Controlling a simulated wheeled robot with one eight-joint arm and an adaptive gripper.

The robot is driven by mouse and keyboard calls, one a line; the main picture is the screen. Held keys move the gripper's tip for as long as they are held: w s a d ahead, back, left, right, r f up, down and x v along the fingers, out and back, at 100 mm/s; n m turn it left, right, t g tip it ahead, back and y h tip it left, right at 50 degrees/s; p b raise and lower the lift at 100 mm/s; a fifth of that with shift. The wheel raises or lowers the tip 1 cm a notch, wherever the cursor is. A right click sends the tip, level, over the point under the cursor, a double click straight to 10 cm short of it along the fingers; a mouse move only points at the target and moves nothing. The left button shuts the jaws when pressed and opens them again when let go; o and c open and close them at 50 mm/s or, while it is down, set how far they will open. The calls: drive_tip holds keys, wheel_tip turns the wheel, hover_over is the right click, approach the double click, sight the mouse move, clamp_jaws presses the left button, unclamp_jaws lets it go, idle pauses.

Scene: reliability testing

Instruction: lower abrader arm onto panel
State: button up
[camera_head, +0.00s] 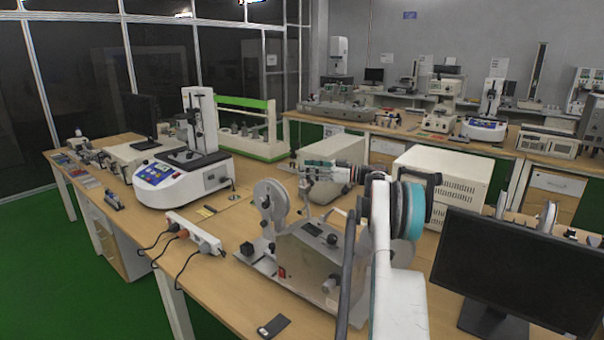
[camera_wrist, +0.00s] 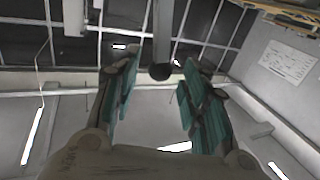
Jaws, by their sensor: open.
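The abrader (camera_head: 312,262) is a grey bench machine with a pale disc wheel (camera_head: 270,196) at its left and a red switch on its front. My gripper (camera_head: 306,172) has teal-padded fingers and is above the machine, pointing left in the head view. In the wrist view my gripper (camera_wrist: 160,84) is open, its fingers apart on both sides. A dark round knob (camera_wrist: 160,71) on a grey rod appears between the fingertips, with no visible contact. I cannot tell whether this is the abrader arm's end. My arm hides part of the machine's right side. I cannot make out the panel.
A white power strip (camera_head: 195,232) with black cables lies left of the machine. A black monitor (camera_head: 515,262) stands at the right and a beige vented box (camera_head: 445,187) behind my arm. A small black item (camera_head: 273,326) lies at the front. A white-and-blue tester (camera_head: 183,180) stands further left.

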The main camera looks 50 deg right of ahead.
drive_tip(key=shift+b+x, duration=0.3)
drive_tip(key=shift+x, duration=1.2)
clamp_jaws()
